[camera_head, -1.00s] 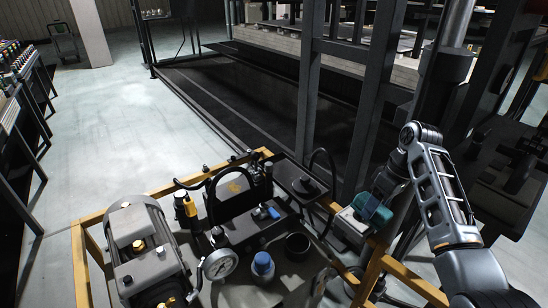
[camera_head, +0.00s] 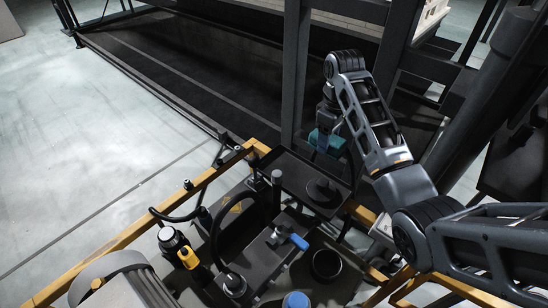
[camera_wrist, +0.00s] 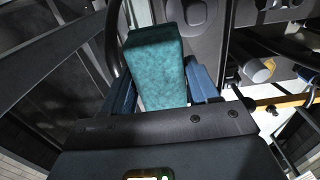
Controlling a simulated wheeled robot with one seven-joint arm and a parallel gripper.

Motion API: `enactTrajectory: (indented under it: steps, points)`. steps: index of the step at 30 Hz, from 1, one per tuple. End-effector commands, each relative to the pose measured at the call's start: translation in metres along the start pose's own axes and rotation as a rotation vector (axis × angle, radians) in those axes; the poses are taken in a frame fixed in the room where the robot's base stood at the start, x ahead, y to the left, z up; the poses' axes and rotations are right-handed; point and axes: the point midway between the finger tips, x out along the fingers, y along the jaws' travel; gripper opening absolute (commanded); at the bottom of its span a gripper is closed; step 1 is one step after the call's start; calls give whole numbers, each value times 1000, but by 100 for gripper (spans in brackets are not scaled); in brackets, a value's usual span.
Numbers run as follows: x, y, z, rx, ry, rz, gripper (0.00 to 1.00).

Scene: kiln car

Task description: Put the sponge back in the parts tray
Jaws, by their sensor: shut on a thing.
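The sponge (camera_head: 331,144) is a teal block, partly hidden by my arm in the head view. In the wrist view the sponge (camera_wrist: 158,68) stands between the two blue fingers of my gripper (camera_wrist: 162,88). My gripper (camera_head: 322,138) is shut on it. It holds the sponge near the far right side of a shallow dark tray (camera_head: 290,172), which looks like the parts tray. A dark round piece (camera_head: 322,190) lies in that tray. I cannot tell the height of the sponge above the tray.
Below the tray is a machine in a yellow frame (camera_head: 190,192), with a black hose loop, a blue-handled valve (camera_head: 291,238), a black cup (camera_head: 326,264) and a blue cap (camera_head: 295,300). A dark upright post (camera_head: 296,70) stands just behind the tray. Pale floor lies left.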

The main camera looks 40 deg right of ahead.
Motion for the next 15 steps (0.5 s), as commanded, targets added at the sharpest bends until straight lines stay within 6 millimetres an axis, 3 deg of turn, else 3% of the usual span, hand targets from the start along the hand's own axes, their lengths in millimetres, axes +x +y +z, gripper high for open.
enactTrajectory:
  steps: [5, 15]
  points:
    - [15, -12, -20, -5, -3, 1, 35]
    - [56, -48, -79, -4, -2, 2, 35]
